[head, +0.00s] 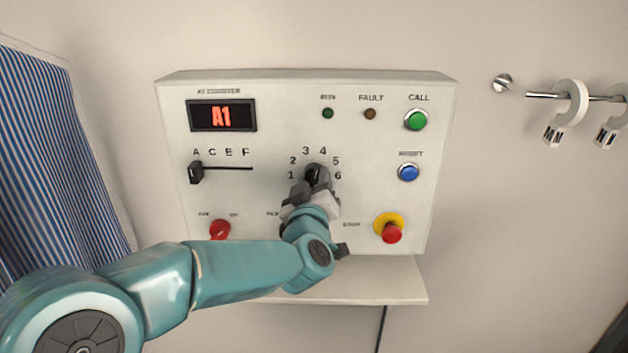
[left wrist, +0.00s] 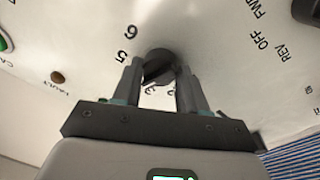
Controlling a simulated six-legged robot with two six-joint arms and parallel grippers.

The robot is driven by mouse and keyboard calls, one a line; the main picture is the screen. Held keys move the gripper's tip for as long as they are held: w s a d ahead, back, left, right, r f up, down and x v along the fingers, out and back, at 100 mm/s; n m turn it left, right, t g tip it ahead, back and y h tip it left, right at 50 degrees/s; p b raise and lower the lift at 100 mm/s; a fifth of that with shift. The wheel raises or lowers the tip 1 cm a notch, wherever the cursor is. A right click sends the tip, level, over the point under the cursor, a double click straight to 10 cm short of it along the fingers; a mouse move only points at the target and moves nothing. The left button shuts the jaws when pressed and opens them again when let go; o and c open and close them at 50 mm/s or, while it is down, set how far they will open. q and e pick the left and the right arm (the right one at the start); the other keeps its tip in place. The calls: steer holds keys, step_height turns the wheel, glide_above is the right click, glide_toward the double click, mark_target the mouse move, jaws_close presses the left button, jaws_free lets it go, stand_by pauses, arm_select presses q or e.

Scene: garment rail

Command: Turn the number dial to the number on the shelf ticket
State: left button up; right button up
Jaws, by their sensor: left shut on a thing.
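The number dial (head: 317,174) is a black knob in the middle of the white control panel, with the numbers 1 to 6 around it. My left gripper (head: 314,187) reaches it from below and is shut on it. In the left wrist view the dial (left wrist: 158,64) sits between the two fingers of the left gripper (left wrist: 160,76). The display (head: 221,115) reads A1 in red. The dial's pointer is hard to make out. No shelf ticket shows; my arm covers part of the shelf (head: 385,292). My right gripper is not in view.
The letter slider (head: 196,173) stands at A. A red knob (head: 220,230), green button (head: 416,120), blue button (head: 408,172) and red stop button (head: 391,232) are around the dial. A rail (head: 545,95) with hangers is right, a striped garment (head: 50,150) left.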

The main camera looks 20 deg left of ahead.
arm_select(q)
steer(key=shift+a+r+m, duration=0.1)
steer(key=shift+r+m, duration=0.2)
stand_by(0.4)
steer(key=o, duration=0.9)
steer(key=shift+o, duration=0.8)
steer(key=shift+f, duration=0.15)
steer(key=shift+s+f, duration=0.1)
steer(key=shift+s, duration=0.2)
steer(key=b+v, duration=0.3)
steer(key=v, duration=1.2)
steer(key=shift+s, duration=0.3)
